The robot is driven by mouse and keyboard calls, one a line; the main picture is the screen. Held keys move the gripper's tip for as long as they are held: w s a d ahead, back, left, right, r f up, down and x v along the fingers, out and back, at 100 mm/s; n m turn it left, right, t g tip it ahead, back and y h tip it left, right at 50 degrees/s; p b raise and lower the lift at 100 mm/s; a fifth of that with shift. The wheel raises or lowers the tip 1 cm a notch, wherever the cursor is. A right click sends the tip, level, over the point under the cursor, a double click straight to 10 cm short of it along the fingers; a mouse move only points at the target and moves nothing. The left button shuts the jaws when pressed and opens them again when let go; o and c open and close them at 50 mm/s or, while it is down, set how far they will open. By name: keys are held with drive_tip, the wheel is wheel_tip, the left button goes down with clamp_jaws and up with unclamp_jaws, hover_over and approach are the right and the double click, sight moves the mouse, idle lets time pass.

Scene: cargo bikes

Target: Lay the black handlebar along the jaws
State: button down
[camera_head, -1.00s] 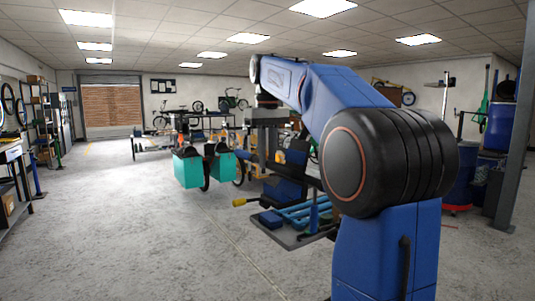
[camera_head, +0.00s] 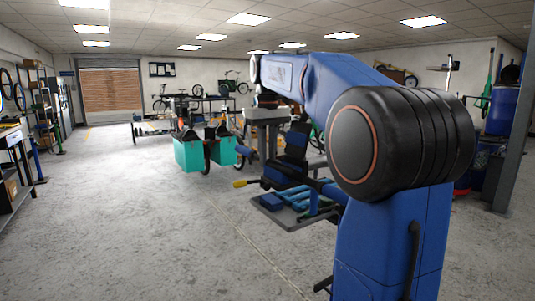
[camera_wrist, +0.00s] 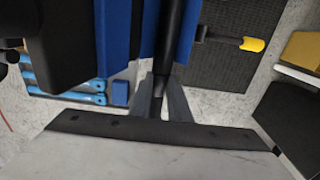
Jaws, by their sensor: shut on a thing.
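The black handlebar (camera_wrist: 174,48) runs nearly straight up the wrist view as a dark tube. My gripper (camera_wrist: 160,92) is shut on its near end, with one grey finger on each side. Blue jaws flank the tube in that view: a blue face (camera_wrist: 187,28) on its right and another (camera_wrist: 149,28) on its left. The tube appears to lie lengthwise between them; whether it touches them or rests at the bottom I cannot tell.
A yellow-ended lever (camera_wrist: 252,44) sticks out to the right of the jaws; it also shows in the head view (camera_head: 240,184). Light-blue tools (camera_wrist: 75,90) lie on a tray at the left. Teal boxes (camera_head: 188,153) stand behind the clamp. The floor (camera_head: 140,220) at left is clear.

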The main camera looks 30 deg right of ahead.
drive_tip(key=c, duration=1.6)
unclamp_jaws()
wheel_tip(320, 180, up, 12)
